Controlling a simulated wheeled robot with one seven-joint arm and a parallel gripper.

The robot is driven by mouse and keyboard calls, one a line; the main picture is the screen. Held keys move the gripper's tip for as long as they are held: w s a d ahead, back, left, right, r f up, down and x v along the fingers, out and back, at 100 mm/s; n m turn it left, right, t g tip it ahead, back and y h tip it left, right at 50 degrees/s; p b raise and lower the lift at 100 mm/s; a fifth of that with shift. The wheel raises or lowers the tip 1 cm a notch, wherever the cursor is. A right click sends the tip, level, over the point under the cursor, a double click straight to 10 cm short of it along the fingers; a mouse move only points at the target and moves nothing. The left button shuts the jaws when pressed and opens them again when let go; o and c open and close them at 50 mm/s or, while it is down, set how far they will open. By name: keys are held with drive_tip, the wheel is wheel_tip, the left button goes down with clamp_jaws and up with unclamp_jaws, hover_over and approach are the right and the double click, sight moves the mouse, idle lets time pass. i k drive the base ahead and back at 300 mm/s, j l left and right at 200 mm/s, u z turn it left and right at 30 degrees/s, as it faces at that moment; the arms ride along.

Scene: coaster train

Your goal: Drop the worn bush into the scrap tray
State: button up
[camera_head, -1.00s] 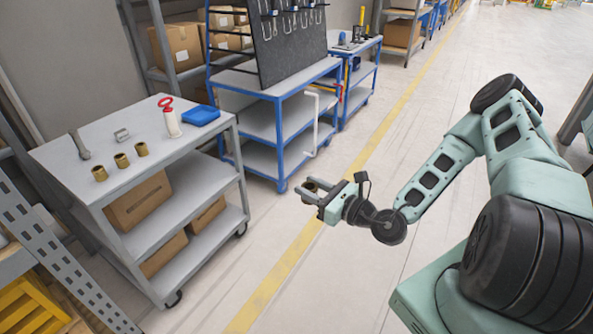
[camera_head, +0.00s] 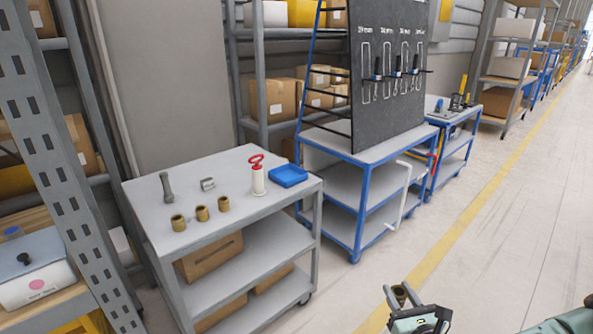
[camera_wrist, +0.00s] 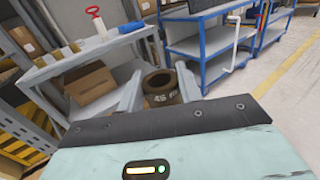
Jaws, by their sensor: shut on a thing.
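My gripper (camera_head: 399,292) is at the lower right in the head view, out over the floor and apart from the grey cart. It is shut on a brown-bronze bush (camera_wrist: 161,88), which shows between the two fingers in the wrist view with partly readable lettering beginning "45". A small blue tray (camera_head: 288,175), apparently the scrap tray, sits at the right back corner of the cart top (camera_head: 240,222). Three more brass-coloured bushes (camera_head: 178,222), (camera_head: 202,213), (camera_head: 223,203) stand in a row near the cart's front edge.
On the cart are a grey pin (camera_head: 166,187), a small grey clip (camera_head: 208,184) and a white cylinder with a red ring handle (camera_head: 257,180). A blue bench with a black tool board (camera_head: 388,60) stands to the right. The floor (camera_head: 500,250) at right is clear.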

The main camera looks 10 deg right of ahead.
sight(292, 177)
drive_tip(key=i+j+z, duration=0.1)
drive_tip(key=i, duration=0.35)
drive_tip(key=i+j+z, duration=0.1)
drive_tip(key=i, duration=0.35)
drive_tip(key=i+j, duration=0.2)
drive_tip(key=i, duration=0.3)
drive_tip(key=i+j+z, duration=0.15)
drive_tip(key=i, duration=0.3)
